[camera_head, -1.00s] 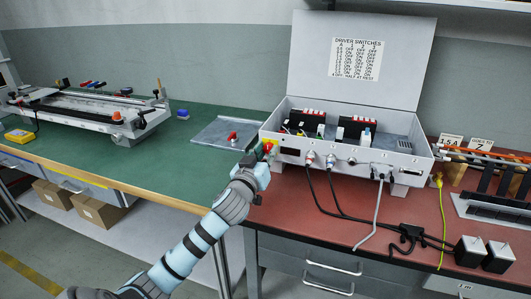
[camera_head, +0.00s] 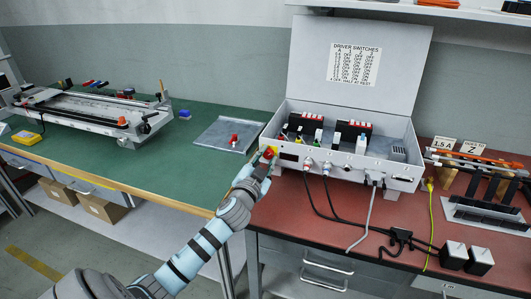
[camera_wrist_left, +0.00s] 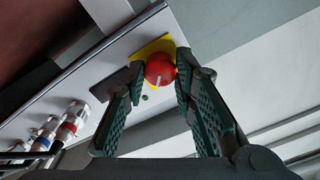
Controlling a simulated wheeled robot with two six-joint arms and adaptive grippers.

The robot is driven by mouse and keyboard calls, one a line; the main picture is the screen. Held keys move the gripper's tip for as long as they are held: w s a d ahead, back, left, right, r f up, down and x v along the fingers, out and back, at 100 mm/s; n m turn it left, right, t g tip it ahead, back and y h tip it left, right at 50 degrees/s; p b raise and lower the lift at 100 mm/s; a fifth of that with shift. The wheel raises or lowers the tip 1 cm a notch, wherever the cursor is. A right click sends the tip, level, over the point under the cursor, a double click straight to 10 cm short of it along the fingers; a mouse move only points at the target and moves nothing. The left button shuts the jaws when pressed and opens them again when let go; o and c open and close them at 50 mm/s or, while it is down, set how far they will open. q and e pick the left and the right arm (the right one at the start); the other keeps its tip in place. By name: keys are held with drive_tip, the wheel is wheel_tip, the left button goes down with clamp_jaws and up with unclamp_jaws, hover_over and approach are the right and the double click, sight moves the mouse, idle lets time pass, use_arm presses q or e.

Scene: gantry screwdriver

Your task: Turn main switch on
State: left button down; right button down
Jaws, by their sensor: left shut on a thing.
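The main switch is a red knob (camera_head: 269,153) on a yellow plate at the left end of the grey control box's front panel (camera_head: 340,168). In the left wrist view the round red knob (camera_wrist_left: 160,72) carries a white mark line that runs at a slant. My left gripper (camera_head: 265,160) reaches up to it from the lower left. In the left wrist view its two fingers (camera_wrist_left: 160,64) stand on either side of the knob, closed on it. My right gripper is in neither view.
The box's lid (camera_head: 360,60) stands open with a label of driver switches. Cables (camera_head: 330,205) hang from the front sockets onto the red bench top. A grey plate with a red part (camera_head: 233,139) lies left of the box. A gantry rig (camera_head: 90,112) stands on the green bench.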

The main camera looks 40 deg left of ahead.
use_arm(q)
drive_tip(key=m+p, duration=0.2)
drive_tip(key=m, duration=0.1)
drive_tip(key=shift+r+m, duration=0.15)
drive_tip(key=shift+m, duration=0.15)
drive_tip(key=m+p, duration=0.1)
drive_tip(key=m, duration=0.2)
drive_tip(key=shift+m+p, duration=0.45)
drive_tip(key=shift+m, duration=0.85)
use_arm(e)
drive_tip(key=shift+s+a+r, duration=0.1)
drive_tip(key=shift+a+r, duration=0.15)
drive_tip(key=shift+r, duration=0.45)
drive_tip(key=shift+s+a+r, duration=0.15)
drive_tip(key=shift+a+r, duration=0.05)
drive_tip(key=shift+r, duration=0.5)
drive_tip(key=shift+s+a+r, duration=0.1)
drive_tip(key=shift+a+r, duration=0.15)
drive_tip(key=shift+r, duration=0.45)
use_arm(q)
drive_tip(key=c, duration=1.3)
unclamp_jaws()
